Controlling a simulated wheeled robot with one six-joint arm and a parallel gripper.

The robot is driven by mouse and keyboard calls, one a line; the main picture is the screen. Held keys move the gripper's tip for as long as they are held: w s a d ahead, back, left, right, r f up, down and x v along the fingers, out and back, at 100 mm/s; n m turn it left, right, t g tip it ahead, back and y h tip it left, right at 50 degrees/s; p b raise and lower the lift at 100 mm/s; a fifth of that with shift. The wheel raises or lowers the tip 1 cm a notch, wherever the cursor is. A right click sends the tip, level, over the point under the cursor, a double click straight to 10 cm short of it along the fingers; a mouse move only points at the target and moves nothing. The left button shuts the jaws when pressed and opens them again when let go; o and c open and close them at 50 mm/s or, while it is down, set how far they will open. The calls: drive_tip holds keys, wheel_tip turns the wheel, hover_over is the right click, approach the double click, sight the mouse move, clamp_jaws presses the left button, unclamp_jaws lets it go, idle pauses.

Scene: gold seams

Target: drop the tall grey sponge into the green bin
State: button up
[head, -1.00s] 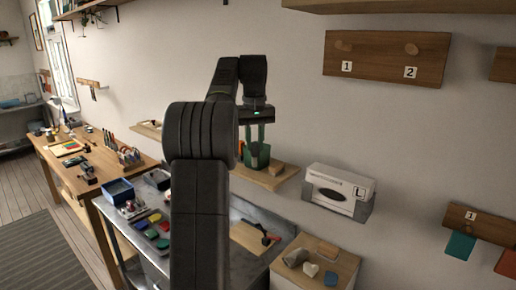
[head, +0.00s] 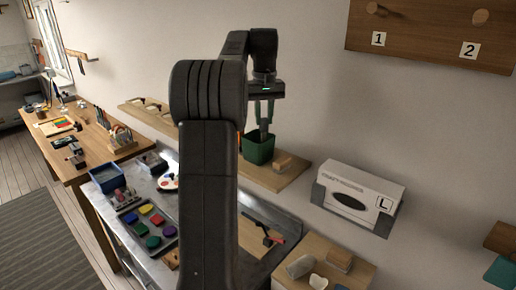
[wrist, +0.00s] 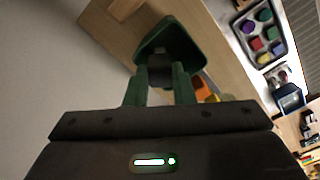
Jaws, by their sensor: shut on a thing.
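The green bin (head: 257,148) stands on a wooden wall shelf (head: 228,158); it also shows in the wrist view (wrist: 178,32). My gripper (head: 264,122) points down over the bin, its green fingers close above or just inside the opening; I cannot tell which. In the wrist view my gripper (wrist: 160,82) is shut on a dark grey piece, the grey sponge (wrist: 160,70), seen between the fingertips against the bin's opening. Most of the sponge is hidden by the fingers and the bin.
A tan block (head: 284,160) sits on the shelf right of the bin. A white box (head: 358,192) marked L hangs on the wall further right. Below are a metal bench with a tray of coloured pieces (head: 146,222) and a wooden top with several small items.

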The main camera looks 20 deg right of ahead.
drive_tip(key=shift+f, duration=1.15)
drive_tip(key=o, duration=1)
drive_tip(key=shift+o, duration=0.2)
drive_tip(key=shift+r, duration=3.75)
drive_tip(key=shift+f, duration=0.15)
wheel_tip(320, 180, down, 7)
drive_tip(key=shift+r, duration=2.85)
